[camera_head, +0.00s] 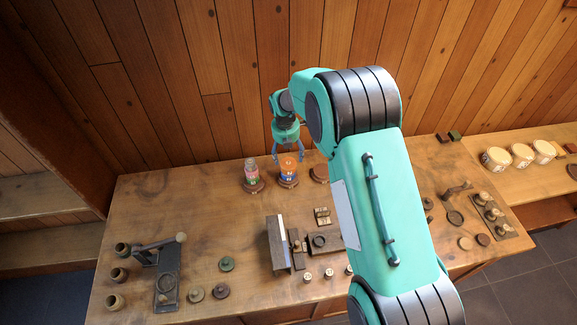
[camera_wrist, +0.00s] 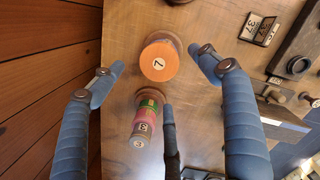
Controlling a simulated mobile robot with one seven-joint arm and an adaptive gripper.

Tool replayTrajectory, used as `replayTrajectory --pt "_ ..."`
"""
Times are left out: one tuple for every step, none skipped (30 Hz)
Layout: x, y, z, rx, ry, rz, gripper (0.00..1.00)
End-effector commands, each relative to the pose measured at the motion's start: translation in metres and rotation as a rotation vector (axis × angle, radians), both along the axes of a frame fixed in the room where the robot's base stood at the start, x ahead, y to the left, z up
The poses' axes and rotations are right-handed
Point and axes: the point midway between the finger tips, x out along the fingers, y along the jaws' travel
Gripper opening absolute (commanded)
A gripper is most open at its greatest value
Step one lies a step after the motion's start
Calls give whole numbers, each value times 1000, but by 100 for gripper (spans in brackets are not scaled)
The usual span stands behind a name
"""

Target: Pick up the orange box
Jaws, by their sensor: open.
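The orange box (camera_head: 288,166) stands upright on a round wooden base near the back of the workbench. It looks round, with a tag reading 7 on its top in the wrist view (camera_wrist: 158,60). My gripper (camera_head: 289,156) is just above it, pointing down, with its blue fingers spread wide. In the wrist view, my gripper (camera_wrist: 157,78) is open and empty, one finger to each side of the orange box and a third finger lower down. The fingers look apart from it, though contact is hard to judge from the head view.
A green and pink spool (camera_head: 251,173) stands close left of the orange box and also shows near the third finger in the wrist view (camera_wrist: 146,112). Another round wooden base (camera_head: 320,172) is close right. The wood wall (camera_head: 200,90) rises behind.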

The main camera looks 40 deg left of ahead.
Motion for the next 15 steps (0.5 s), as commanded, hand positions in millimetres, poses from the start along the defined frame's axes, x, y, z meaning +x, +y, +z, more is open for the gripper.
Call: replayTrajectory --pt "1 0 -6 0 0 0 76" --pt "1 0 -10 -1 1 0 76" --pt "2 0 -14 -1 1 0 76" --pt "2 0 -17 -1 1 0 76" --pt "2 0 -19 -1 1 0 76" --pt "3 1 -21 0 0 0 76" --pt "3 1 -23 0 0 0 76" --pt "3 1 -24 0 0 0 76" --pt "3 1 -26 0 0 0 76" --pt "3 1 -26 0 0 0 76" --pt "3 1 -27 0 0 0 76" --pt "3 1 -27 0 0 0 76" --pt "3 1 -27 0 0 0 76" --pt "3 1 -27 0 0 0 76" --pt "3 1 -27 0 0 0 76"
